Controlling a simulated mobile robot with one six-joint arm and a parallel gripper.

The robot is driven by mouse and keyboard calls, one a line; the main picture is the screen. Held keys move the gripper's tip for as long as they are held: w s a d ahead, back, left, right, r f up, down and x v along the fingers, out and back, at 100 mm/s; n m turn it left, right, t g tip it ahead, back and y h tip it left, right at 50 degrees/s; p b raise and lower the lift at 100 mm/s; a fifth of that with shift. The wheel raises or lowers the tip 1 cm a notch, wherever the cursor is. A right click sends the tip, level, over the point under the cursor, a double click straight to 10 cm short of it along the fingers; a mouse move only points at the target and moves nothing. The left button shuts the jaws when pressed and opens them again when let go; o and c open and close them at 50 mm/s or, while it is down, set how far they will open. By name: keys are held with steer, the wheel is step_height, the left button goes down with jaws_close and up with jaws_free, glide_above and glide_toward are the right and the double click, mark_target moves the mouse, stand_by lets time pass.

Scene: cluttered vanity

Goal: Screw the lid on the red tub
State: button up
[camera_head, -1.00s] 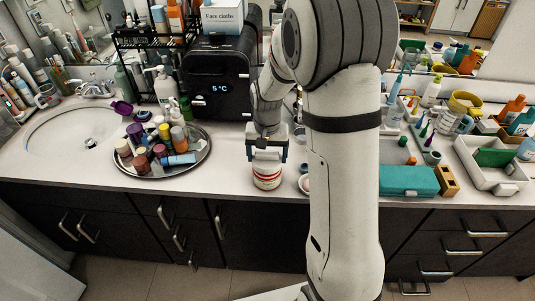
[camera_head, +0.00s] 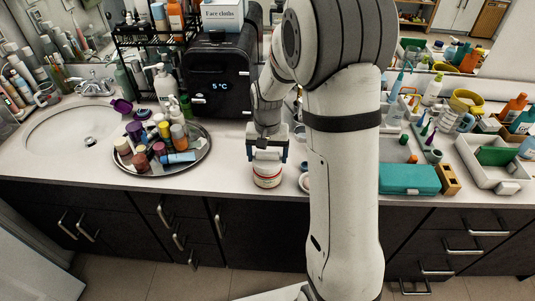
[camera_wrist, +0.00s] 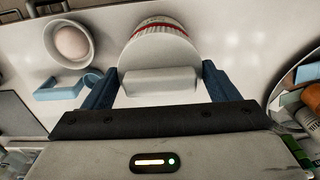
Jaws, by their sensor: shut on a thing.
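The red-and-white tub (camera_head: 267,179) stands upright near the counter's front edge in the head view. A white ribbed lid (camera_wrist: 160,48) is at its top, and the tub's red band (camera_wrist: 160,24) shows beyond it in the wrist view. My gripper (camera_head: 267,150) is above the tub, pointing down, with its blue fingers on either side of the lid. In the wrist view my gripper (camera_wrist: 159,70) is shut on the lid. How the lid's underside meets the tub is hidden.
A round tray (camera_head: 145,172) of bottles lies left, with a black appliance (camera_head: 218,90) behind. A small white bowl (camera_wrist: 69,44) is close beside the tub. A teal box (camera_head: 408,180) and white bin (camera_head: 490,172) stand right. Bare counter lies between tray and tub.

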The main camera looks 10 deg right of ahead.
steer(key=shift+f+b, duration=0.45)
steer(key=shift+f, duration=0.05)
stand_by(0.7)
steer(key=o, duration=0.4)
steer(key=c, duration=0.5)
steer(key=m, duration=0.3)
steer(key=shift+m, duration=0.3)
steer(key=shift+c, duration=0.2)
steer(key=shift+m, duration=0.5)
steer(key=m, duration=0.2)
steer(key=shift+m+b, duration=0.4)
steer(key=shift+r+m, duration=0.1)
steer(key=shift+m, duration=0.8)
